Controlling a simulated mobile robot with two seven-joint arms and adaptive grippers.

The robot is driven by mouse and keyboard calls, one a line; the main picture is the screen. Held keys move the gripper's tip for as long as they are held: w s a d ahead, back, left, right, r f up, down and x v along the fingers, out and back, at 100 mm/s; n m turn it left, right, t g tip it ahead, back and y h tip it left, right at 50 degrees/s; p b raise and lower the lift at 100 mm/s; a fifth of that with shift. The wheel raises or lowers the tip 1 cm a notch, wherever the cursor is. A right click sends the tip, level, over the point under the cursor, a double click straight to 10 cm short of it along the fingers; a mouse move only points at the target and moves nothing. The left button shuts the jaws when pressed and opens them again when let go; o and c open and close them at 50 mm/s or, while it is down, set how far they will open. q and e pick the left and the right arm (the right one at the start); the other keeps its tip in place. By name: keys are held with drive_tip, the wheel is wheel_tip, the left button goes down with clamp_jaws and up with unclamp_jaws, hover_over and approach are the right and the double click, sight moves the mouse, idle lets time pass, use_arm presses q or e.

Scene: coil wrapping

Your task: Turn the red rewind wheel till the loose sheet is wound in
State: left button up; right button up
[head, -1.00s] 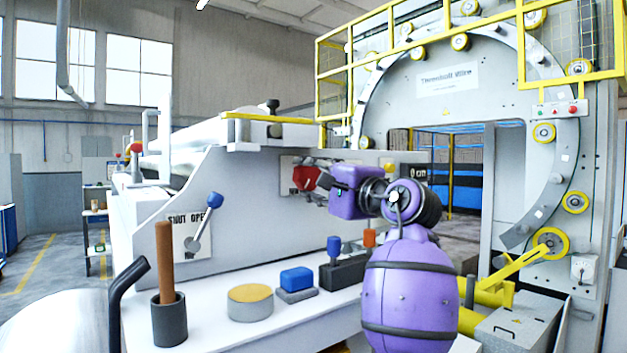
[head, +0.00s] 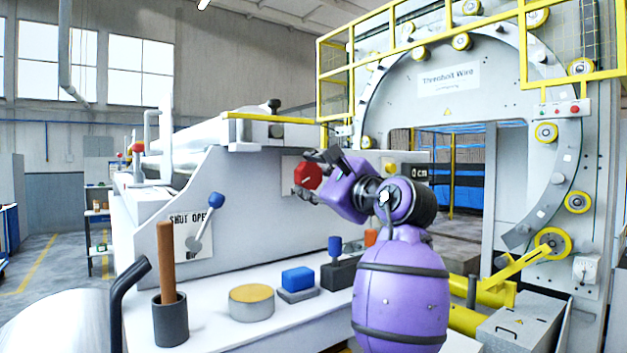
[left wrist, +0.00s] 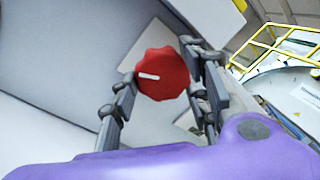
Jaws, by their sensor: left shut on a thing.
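The red rewind wheel (head: 307,176), a lobed knob with a white mark, sits on the grey machine's side panel. It also shows in the left wrist view (left wrist: 162,74), between the two fingers. My left gripper (head: 316,176) is shut on the wheel, with one finger on each side of it; it also shows in the left wrist view (left wrist: 163,92). A dark display reading "0 cm" (head: 420,172) is to the right of the wheel, partly behind my purple arm. I cannot make out the loose sheet. My right gripper is not in view.
A bench holds a cup with a brown stick (head: 170,318), a yellow-topped round tin (head: 251,303) and a blue block (head: 297,278). A blue-knobbed lever (head: 215,201) is on the panel at left. A large ring machine (head: 500,90) with yellow rails stands at right.

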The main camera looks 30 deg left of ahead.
use_arm(q)
drive_tip(key=shift+a+f, duration=0.1)
drive_tip(key=shift+f, duration=0.25)
drive_tip(key=o, duration=1)
drive_tip(key=shift+o, duration=0.5)
drive_tip(key=shift+r, duration=0.1)
drive_tip(key=shift+r, duration=0.1)
drive_tip(key=v, duration=1.2)
